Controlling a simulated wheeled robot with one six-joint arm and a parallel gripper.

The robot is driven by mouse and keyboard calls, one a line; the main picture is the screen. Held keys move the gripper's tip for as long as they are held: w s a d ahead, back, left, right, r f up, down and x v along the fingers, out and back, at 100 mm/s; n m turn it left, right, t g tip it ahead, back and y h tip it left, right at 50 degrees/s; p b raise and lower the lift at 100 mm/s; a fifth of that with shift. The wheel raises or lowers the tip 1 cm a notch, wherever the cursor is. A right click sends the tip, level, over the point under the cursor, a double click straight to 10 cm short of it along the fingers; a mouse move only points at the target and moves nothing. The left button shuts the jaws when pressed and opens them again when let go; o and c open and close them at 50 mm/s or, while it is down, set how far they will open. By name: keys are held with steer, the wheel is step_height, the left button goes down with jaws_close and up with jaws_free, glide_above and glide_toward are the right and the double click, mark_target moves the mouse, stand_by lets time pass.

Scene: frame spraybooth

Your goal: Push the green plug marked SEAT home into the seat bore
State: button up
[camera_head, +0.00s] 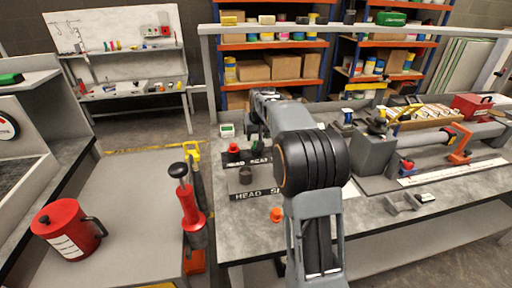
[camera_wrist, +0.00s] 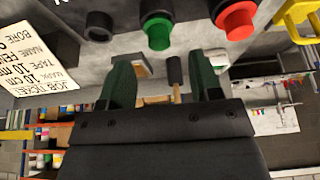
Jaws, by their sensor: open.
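The green plug (camera_wrist: 158,32) shows near the top middle of the wrist view, round end toward the camera. No SEAT mark is legible on it. To its left is a dark round piece with a hollow-looking face (camera_wrist: 98,25); I cannot tell whether it is the seat bore. My gripper (camera_wrist: 164,72) is open and empty, its two green-lined fingers apart, with the plug beyond the fingertips. In the head view my arm hides most of the gripper, and I cannot make out the green plug clearly. Black strips lettered HEAD and SEAT (camera_head: 262,196) lie on the bench there.
A red plug (camera_wrist: 236,18) is right of the green one; a red piece (camera_head: 234,148) also shows in the head view. A printed job ticket (camera_wrist: 45,62) is at left. An orange cap (camera_head: 276,214) lies near the bench front. Clamps and fixtures (camera_head: 378,145) fill the bench's right.

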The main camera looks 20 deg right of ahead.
steer(key=x, duration=0.5)
steer(key=shift+s, duration=0.1)
steer(key=shift+c, duration=0.2)
steer(key=c, duration=0.8)
steer(key=shift+c, duration=0.2)
